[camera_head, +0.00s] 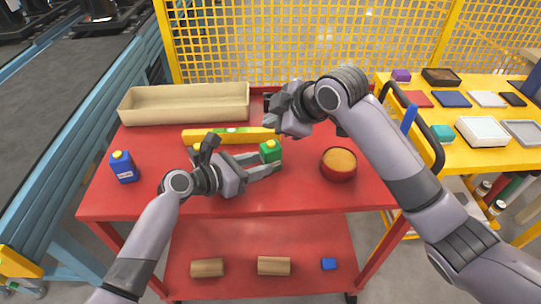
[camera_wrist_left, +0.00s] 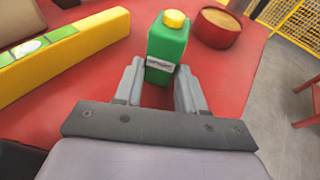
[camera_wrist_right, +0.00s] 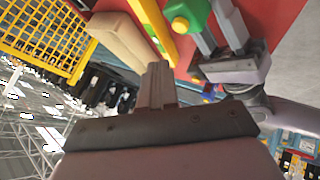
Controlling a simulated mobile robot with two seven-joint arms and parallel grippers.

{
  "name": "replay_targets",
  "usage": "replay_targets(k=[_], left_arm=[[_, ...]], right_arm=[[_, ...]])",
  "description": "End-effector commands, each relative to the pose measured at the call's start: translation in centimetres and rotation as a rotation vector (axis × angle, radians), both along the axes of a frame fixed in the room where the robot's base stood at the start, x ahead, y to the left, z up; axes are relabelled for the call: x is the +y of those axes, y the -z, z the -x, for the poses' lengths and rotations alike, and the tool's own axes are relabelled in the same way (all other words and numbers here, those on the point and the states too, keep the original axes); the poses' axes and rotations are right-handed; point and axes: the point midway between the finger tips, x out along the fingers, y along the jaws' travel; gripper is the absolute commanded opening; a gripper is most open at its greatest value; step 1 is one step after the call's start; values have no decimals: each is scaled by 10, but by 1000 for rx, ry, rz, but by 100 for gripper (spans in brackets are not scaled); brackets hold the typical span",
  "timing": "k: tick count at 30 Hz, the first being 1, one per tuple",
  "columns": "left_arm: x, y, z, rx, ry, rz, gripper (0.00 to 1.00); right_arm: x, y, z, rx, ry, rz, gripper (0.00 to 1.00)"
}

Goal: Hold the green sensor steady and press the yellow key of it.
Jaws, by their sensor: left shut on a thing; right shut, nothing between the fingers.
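The green sensor (camera_head: 270,153) stands near the middle of the red cart's top. Its yellow key (camera_wrist_left: 175,18) is on its top face and is uncovered. My left gripper (camera_wrist_left: 159,82) is shut on the sensor, one finger on each side of its body. The sensor looks upright in the head view. My right gripper (camera_wrist_right: 157,72) is shut and empty. In the head view it is behind the sensor and a little to the right, apart from it. The right wrist view also shows the sensor and its key (camera_wrist_right: 180,25), beyond the right fingertips.
A yellow spirit level (camera_head: 205,137) lies behind the sensor, with a beige tray (camera_head: 185,104) farther back. The cart's front strip is clear. A yellow mesh fence (camera_head: 300,45) stands behind.

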Motion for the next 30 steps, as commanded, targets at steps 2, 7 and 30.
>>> replay_targets(k=[2, 7, 30], left_arm=[[0, -1, 0, -1, 0, 1, 23], [0, 0, 0, -1, 0, 1, 23], [0, 0, 0, -1, 0, 1, 69]], right_arm=[[0, -10, -1, -3, 0, -1, 0], [0, -22, -1, -2, 1, 0, 0], [0, -23, 0, 0, 0, 0, 0]])
